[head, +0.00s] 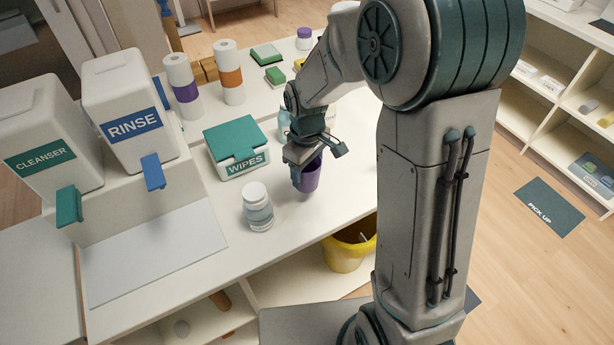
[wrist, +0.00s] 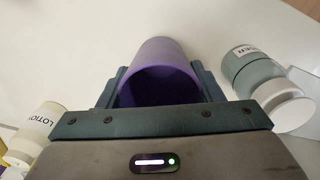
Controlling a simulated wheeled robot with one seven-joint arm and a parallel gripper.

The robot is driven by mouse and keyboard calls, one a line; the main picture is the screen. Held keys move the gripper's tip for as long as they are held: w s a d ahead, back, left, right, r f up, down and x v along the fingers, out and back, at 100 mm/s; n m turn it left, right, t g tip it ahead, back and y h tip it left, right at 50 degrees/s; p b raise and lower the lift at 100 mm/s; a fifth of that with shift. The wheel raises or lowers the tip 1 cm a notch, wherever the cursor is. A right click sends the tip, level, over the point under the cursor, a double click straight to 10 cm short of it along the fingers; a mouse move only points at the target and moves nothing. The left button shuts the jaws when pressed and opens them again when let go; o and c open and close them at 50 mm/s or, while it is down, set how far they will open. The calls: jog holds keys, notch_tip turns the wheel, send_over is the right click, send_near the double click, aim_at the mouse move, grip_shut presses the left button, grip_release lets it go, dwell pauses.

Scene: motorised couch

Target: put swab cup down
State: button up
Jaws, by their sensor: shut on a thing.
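The swab cup (head: 309,176) is a purple, open-topped cup. My gripper (head: 297,172) is shut on it, near the front edge of the white counter (head: 225,251). In the wrist view the cup (wrist: 162,75) sits between the two fingers of my gripper (wrist: 158,92), and its inside looks dark. The cup appears roughly upright at or just above the counter; I cannot tell whether its base touches. Part of the cup is hidden by my gripper in the head view.
A white jar (head: 258,207) stands left of the cup, with a wipes box (head: 236,147) behind. Rinse (head: 131,112) and cleanser (head: 45,140) dispensers stand at left. A lotion bottle (wrist: 38,130) shows in the wrist view. A yellow bin (head: 345,252) is below the counter edge.

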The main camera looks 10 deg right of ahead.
aim_at(307, 180)
jog(key=shift+f, duration=2)
jog(key=shift+f, duration=0.1)
jog(key=shift+f, duration=0.15)
jog(key=o, duration=1)
jog(key=shift+c, duration=0.2)
jog(key=shift+r, duration=0.2)
